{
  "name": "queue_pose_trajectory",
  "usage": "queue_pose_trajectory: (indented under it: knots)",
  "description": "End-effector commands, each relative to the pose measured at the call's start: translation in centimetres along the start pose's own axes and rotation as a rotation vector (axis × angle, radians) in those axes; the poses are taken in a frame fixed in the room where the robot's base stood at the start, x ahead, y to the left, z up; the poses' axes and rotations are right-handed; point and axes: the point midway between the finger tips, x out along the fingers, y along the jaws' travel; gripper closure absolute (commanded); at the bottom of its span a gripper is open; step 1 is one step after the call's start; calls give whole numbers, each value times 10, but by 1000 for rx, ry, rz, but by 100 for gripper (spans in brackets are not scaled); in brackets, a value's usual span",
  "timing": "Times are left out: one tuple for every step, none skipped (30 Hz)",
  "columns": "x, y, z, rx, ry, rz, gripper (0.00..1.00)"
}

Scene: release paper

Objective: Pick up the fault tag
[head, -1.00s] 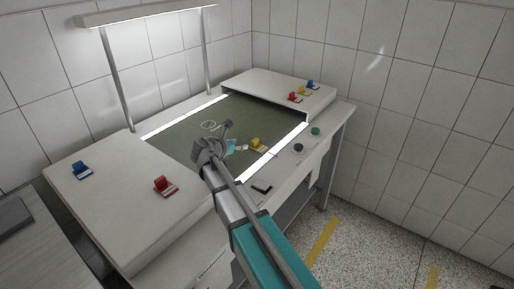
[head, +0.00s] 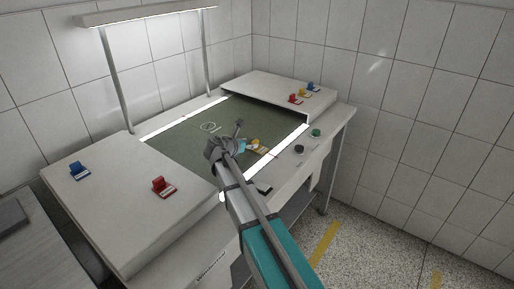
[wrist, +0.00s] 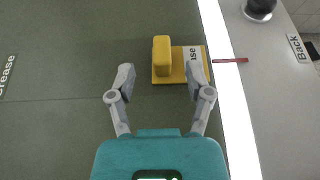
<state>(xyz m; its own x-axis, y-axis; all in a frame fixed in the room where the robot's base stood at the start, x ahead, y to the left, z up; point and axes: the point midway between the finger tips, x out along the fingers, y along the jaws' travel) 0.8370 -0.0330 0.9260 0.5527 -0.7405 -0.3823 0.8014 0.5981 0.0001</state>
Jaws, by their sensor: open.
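The fault tag (wrist: 161,57) is a yellow block with an upright grip on a flat base. Its white label, partly hidden, shows the letters "ase". It lies on the dark green mat (wrist: 60,130) close to a bright light strip. In the head view the yellow tag (head: 255,143) sits just right of my gripper (head: 241,136), which partly covers that area. In the wrist view my gripper (wrist: 161,76) is open and empty. Its fingertips stand left and right of the tag's near part, with the right fingertip over the label. I cannot tell the height gap.
A thin red strip (wrist: 230,60) lies across the light strip, right of the tag. A dark round knob (wrist: 260,8) is beyond it. Red (head: 163,187) and blue (head: 80,170) tags stand on the left shelf; several more stand on the back shelf. The mat's left side is clear.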

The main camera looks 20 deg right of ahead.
Motion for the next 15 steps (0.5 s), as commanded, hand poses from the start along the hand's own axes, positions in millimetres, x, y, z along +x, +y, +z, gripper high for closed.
queue_pose_trajectory:
  knots:
    - [6,0,0,1,0,-1,34]
    - [9,0,0,1,0,-1,34]
    - [14,-1,0,1,0,-2,34]
    - [17,-1,0,1,0,-2,34]
    - [21,-2,1,1,0,-2,34]
    - [26,-2,1,2,0,-2,34]
    - [30,-2,1,1,0,-1,34]
    - [33,-2,1,1,0,-1,34]
    - [37,-1,1,1,1,-1,34]
    - [39,-1,1,1,1,-1,34]
    - [41,-2,1,0,1,-1,34]
    - [43,-2,1,0,1,-1,34]
    - [44,-2,2,0,1,-1,34]
    - [45,-2,2,0,1,-1,34]
    - [46,-2,2,0,1,-1,34]
